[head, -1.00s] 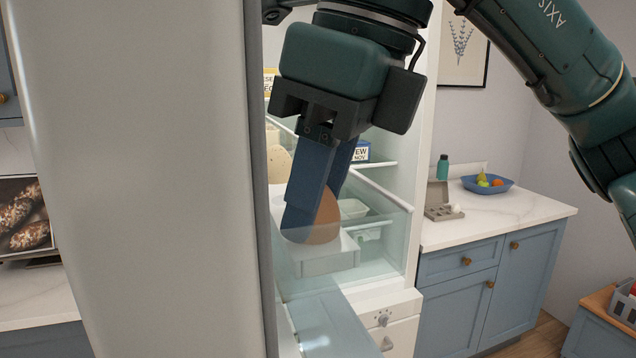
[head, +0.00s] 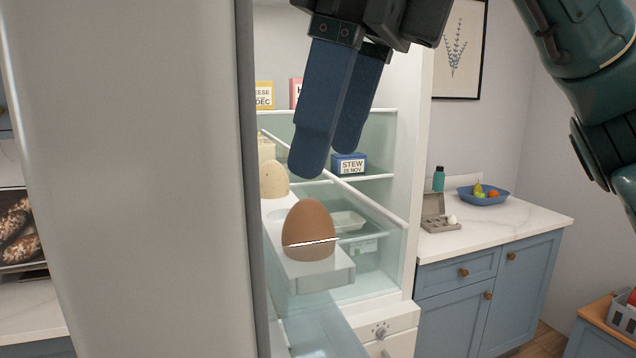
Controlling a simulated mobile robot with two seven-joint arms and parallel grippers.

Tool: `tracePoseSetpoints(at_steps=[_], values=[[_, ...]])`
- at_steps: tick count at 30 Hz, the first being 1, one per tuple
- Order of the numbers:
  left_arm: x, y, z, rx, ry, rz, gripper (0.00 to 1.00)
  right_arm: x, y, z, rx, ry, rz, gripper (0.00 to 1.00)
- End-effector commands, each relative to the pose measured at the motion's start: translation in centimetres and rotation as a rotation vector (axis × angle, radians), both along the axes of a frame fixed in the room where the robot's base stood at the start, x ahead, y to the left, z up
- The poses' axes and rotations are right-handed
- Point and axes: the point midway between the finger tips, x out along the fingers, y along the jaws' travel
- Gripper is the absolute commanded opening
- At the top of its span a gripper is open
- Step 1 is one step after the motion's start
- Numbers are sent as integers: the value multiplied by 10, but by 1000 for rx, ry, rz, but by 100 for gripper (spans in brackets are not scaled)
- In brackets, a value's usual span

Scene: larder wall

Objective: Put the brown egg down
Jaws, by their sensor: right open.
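The brown egg (head: 308,226) stands upright in the front of a white egg rack (head: 322,279) in the fridge door. A pale speckled egg (head: 273,180) stands behind it in the same rack. My right gripper (head: 328,164) is above the brown egg, apart from it, with its two blue fingers pointing down. It is open and holds nothing. My left gripper is not in view.
The open fridge door (head: 150,180) blocks the left side. Inside the fridge are a blue STEW box (head: 348,165) and a yellow box (head: 264,95). On the right counter are a grey egg carton (head: 437,222), a teal bottle (head: 438,180) and a blue fruit bowl (head: 481,196).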

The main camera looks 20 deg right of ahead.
Motion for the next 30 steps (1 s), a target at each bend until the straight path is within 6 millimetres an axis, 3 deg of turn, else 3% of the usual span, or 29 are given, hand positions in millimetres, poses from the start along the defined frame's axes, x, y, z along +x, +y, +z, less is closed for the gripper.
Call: tracePoseSetpoints(at_steps=[1, 3, 10, 30], values=[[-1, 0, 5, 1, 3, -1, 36, -2, -3, 17, 0, -5, -4, 59], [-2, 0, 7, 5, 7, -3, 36, -5, -6, 31, 1, -6, -4, 59], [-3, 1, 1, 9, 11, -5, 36, -9, -11, 50, -1, -2, -3, 59], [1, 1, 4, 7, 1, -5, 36, -10, -12, 55, 0, 0, 0, 59]])
